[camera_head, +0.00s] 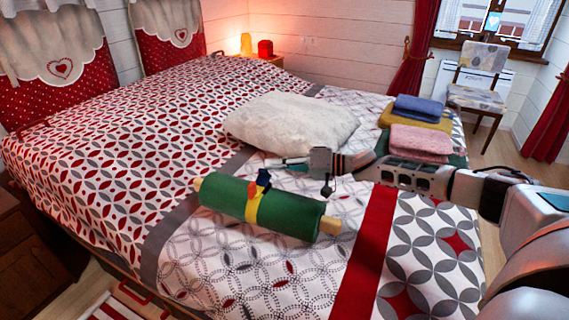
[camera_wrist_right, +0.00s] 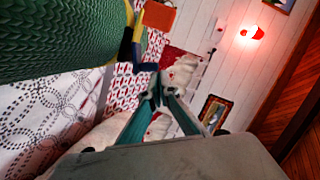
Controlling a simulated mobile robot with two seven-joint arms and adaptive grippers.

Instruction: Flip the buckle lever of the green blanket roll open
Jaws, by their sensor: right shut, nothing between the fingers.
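The green blanket roll (camera_head: 225,197) lies on the bed with a wooden rod end showing at each side. A yellow strap (camera_head: 253,205) wraps its middle, with a dark blue buckle (camera_head: 263,180) on top. In the right wrist view the roll (camera_wrist_right: 60,35) fills the upper left, beside the yellow strap (camera_wrist_right: 127,45), a blue buckle part (camera_wrist_right: 146,67) and an orange piece (camera_wrist_right: 158,17). My right gripper (camera_head: 280,162) is shut and empty, just behind the buckle in the head view. In the wrist view its fingertips (camera_wrist_right: 154,88) appear close to the blue part; contact is unclear. My left gripper is not in view.
A cream pillow (camera_head: 290,122) lies behind my right gripper. The patterned bed cover (camera_head: 220,275) in front of the roll is clear.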

